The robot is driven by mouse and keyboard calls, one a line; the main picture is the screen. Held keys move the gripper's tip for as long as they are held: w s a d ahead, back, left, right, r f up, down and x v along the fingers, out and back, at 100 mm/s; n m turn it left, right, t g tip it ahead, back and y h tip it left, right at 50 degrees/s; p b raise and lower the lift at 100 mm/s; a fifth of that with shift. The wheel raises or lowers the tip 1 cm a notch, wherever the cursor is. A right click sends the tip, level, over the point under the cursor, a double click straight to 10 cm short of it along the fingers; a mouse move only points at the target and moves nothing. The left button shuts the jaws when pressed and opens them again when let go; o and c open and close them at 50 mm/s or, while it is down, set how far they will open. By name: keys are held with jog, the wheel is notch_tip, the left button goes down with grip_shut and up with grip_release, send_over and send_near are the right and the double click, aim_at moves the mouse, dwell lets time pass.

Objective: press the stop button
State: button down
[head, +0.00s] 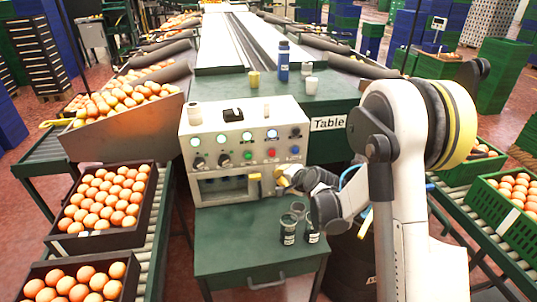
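A cream control box (190,125) stands on a green cabinet. Its front has a row of lit round lamps above a row with dark knobs, a green button (248,155), a red button (271,152) and a blue button (295,150). No readable label shows which is the stop button; the red one stands out. My gripper (278,180) reaches in from the right, in front of the box's lower right, below the red and blue buttons. Yellow parts show at its end. It is small and partly hidden by its own links, so its opening and any contact are unclear.
Dark-lidded jars (288,232) stand on the green cabinet top (230,245) below my wrist. A blue bottle (283,62) and cups (254,79) stand behind the box.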

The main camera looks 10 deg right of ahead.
aim_at(272, 153)
dwell(0.3)
jog(key=w+p, duration=0.1)
jog(key=w, duration=0.7)
jog(key=shift+w, duration=0.35)
jog(key=shift+w, duration=0.1)
dwell(1.1)
jog(key=shift+w, duration=0.35)
jog(key=shift+w, duration=0.55)
dwell(0.7)
jog(key=shift+s, duration=0.1)
jog(key=shift+s+b, duration=0.4)
jog(key=shift+s, duration=0.5)
jog(key=shift+s, duration=0.1)
